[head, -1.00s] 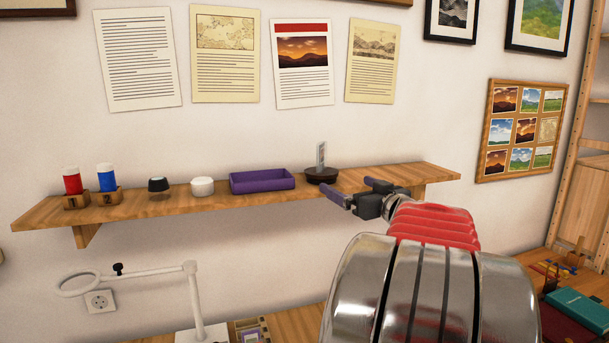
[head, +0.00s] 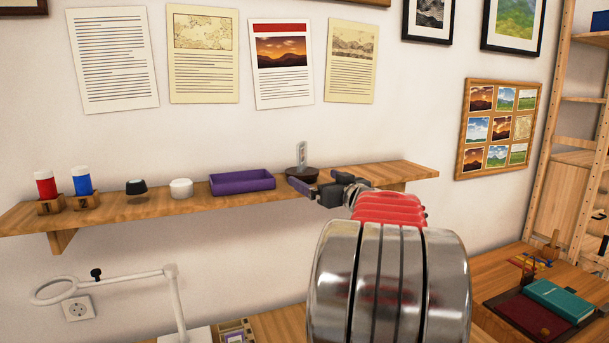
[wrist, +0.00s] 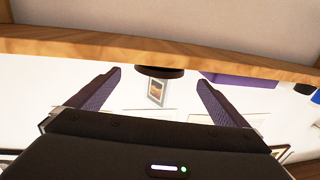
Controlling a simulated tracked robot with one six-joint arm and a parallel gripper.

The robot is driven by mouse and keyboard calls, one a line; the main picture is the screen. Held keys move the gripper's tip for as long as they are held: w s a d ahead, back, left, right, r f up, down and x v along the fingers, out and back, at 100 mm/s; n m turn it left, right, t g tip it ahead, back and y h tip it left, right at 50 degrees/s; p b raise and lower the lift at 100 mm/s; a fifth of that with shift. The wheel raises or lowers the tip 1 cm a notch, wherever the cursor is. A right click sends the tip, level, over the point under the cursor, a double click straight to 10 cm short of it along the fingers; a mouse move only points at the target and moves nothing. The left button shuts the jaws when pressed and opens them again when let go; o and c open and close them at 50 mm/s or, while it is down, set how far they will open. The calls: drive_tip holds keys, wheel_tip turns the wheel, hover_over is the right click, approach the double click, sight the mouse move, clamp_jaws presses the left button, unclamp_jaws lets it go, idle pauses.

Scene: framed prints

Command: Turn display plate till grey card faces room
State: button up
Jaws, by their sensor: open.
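The display plate (head: 302,153) stands upright on a dark round base (head: 303,173) on the wooden shelf. In the head view it looks narrow and pale grey, with small marks I cannot make out. In the wrist view, which looks upside down, the plate (wrist: 157,93) shows a face with a small orange-brown picture in a pale border. My gripper (head: 311,181) is open just in front of the base. In the wrist view the plate lies between the lines of the two purple-grey fingers (wrist: 160,80), touching neither as far as I can see. The plate's other face is hidden.
A purple tray (head: 242,183) stands left of the base. Further left are a white round pot (head: 181,188), a dark-topped pot (head: 136,188), and blue (head: 82,180) and red (head: 46,184) cylinders in wooden holders. The shelf (head: 410,173) is bare at its right end.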

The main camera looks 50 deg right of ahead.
sight(305, 172)
drive_tip(key=x, duration=0.7)
drive_tip(key=shift+c, duration=0.4)
drive_tip(key=c, duration=1)
